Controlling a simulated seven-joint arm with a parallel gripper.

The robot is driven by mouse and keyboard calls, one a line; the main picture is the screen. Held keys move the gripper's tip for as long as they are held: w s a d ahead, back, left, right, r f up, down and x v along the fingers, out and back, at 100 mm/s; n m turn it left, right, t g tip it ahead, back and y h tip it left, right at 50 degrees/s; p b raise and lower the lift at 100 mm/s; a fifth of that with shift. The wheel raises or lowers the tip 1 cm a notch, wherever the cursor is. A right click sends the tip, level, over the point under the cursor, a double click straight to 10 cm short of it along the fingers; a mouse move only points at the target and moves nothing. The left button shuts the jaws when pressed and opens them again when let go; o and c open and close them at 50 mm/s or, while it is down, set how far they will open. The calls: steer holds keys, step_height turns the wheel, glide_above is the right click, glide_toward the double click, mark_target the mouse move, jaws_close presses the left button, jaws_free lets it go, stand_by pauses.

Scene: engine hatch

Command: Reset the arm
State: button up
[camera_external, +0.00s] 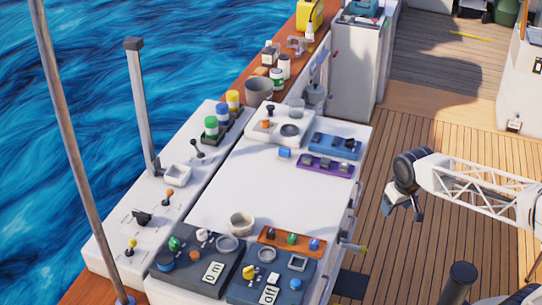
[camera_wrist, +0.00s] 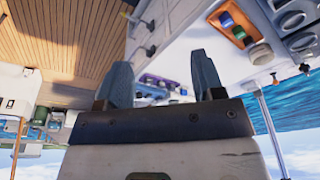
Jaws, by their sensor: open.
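My gripper (camera_external: 404,207) hangs over the wooden deck to the right of the white console in the outside view, apart from it. In the wrist view its two grey fingers (camera_wrist: 161,78) stand wide apart with nothing between them, so it is open and empty. My white lattice arm reaches in from the right edge in the outside view. The wrist view is tilted, with the console and the sea at the right and the deck at the upper left.
The white console (camera_external: 240,195) has a clear middle. Dark control panels (camera_external: 205,262) with knobs sit at its front, a purple switch strip (camera_external: 325,166) and a blue box (camera_external: 335,146) at its back. A black post (camera_external: 458,285) stands on the deck below my arm. The deck (camera_external: 455,145) behind is open.

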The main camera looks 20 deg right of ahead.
steer(key=shift+s+d+f, duration=0.2)
steer(key=shift+s+d, duration=0.05)
steer(key=shift+s, duration=0.3)
steer(key=shift+s+d+f, duration=0.2)
steer(key=shift+s+f, duration=0.05)
steer(key=shift+s, duration=0.25)
steer(key=shift+s+d+f, duration=0.2)
steer(key=shift+s+d, duration=0.05)
steer(key=shift+s, duration=0.3)
steer(key=shift+o, duration=0.4)
steer(key=shift+w+r, duration=0.1)
steer(key=shift+w, duration=0.05)
stand_by(1.3)
